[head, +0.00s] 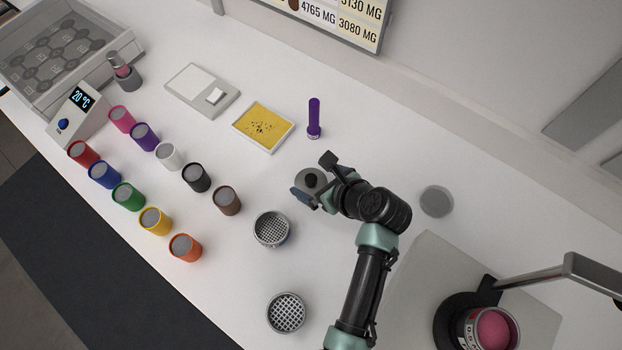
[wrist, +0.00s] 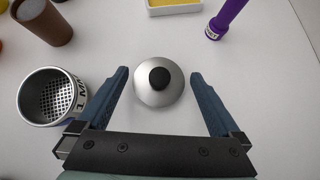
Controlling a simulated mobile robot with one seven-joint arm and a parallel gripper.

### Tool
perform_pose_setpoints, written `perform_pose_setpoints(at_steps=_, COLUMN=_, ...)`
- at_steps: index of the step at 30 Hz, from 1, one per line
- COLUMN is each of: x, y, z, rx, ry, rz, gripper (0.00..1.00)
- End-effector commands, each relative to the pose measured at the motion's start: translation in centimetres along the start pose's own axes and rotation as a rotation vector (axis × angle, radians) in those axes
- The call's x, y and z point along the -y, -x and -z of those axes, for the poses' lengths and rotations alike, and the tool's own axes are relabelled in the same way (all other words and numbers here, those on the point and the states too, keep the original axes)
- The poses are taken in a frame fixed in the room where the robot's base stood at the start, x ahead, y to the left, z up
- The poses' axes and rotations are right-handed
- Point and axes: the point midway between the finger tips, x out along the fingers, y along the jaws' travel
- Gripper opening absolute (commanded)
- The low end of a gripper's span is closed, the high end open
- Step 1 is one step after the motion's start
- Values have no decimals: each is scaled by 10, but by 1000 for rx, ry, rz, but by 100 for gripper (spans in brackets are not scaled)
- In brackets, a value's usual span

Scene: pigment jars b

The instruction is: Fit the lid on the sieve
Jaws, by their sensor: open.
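The lid, a round grey metal disc with a black knob, shows in the head view (head: 311,181) and in the wrist view (wrist: 158,96). My gripper (head: 313,187) is over it. In the wrist view my gripper (wrist: 159,80) is open, with one blue finger on each side of the lid and a gap to both. A round metal sieve with a mesh bottom and dark lettering on its side (head: 272,229) stands left of and nearer than the lid; it also shows in the wrist view (wrist: 52,96). A second mesh sieve (head: 286,312) stands nearer the front edge.
A brown jar (head: 227,200) and several coloured jars stand to the left. A purple tube (head: 314,118) stands behind the lid, beside a yellow tray (head: 263,127). A grey disc (head: 437,201) lies right of my arm. The table between lid and sieve is clear.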

Motion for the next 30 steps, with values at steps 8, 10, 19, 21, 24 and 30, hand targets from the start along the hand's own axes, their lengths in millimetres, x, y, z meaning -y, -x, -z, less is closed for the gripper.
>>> perform_pose_setpoints(at_steps=8, x=0, y=-22, z=0, rx=0, ry=0, rz=0, gripper=100)
perform_pose_setpoints(at_steps=10, x=0, y=-22, z=0, rx=0, ry=0, rz=1, gripper=100)
perform_pose_setpoints(at_steps=19, x=0, y=-22, z=0, rx=0, ry=0, rz=1, gripper=68)
perform_pose_setpoints(at_steps=21, x=0, y=-22, z=0, rx=0, ry=0, rz=1, gripper=55)
perform_pose_setpoints(at_steps=24, x=0, y=-22, z=0, rx=0, ry=0, rz=1, gripper=37)
perform_pose_setpoints(at_steps=30, x=0, y=-22, z=0, rx=0, ry=0, rz=1, gripper=32)
